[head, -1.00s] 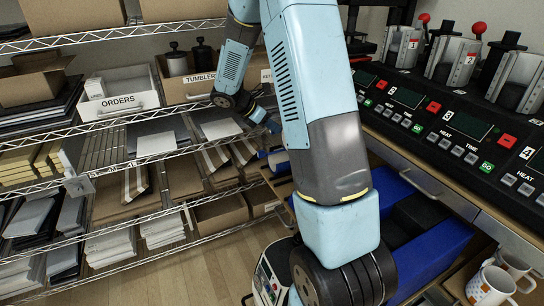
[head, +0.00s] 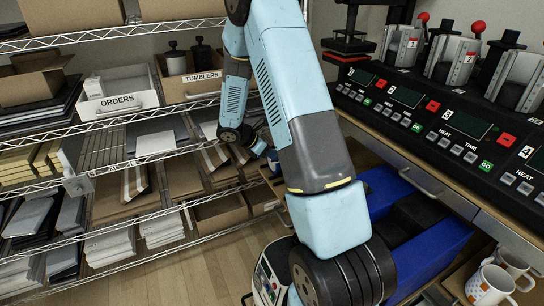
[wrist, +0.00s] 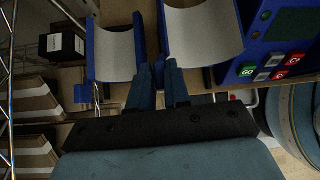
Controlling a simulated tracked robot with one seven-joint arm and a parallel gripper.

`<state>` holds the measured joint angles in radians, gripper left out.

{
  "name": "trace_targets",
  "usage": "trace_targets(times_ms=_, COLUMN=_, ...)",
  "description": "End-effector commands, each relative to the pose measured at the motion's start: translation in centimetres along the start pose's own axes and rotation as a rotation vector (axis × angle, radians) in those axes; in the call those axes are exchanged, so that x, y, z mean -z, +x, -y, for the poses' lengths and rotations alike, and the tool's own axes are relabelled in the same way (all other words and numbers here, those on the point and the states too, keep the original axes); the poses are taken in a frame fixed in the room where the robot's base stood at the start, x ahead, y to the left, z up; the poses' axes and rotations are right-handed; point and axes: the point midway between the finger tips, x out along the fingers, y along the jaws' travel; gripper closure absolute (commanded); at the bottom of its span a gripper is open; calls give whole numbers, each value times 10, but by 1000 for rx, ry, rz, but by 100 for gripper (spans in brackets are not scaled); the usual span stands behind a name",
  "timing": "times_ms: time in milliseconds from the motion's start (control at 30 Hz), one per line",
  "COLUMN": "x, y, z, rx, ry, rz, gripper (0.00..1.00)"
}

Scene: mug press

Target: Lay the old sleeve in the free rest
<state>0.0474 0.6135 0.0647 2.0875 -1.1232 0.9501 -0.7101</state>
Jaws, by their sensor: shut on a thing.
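In the wrist view my gripper (wrist: 158,72) has its fingers close together, shut on a narrow blue part. This seems to belong to the old sleeve (wrist: 205,35), a curved grey shell with blue edges just right of the fingertips. A second curved grey, blue-edged piece (wrist: 113,52) lies left of the fingers; I cannot tell whether it is a bare rest or another sleeve. The free rest cannot be told for certain. In the head view my forearm hides most of the gripper and sleeve.
A blue control box (wrist: 275,45) with green and red buttons stands close on the right in the wrist view. A dark box (wrist: 66,45) is at left. Wire shelves (head: 140,165) are left, the press bench (head: 440,120) right. Mugs (head: 492,285) sit low right.

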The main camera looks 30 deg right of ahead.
Motion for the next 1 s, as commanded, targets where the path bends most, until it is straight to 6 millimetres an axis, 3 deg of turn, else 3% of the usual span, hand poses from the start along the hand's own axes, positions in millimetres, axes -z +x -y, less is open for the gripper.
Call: trace_targets(times_ms=1000, x=35, y=34, z=-6, rx=-2, ry=-2, rz=1, gripper=100)
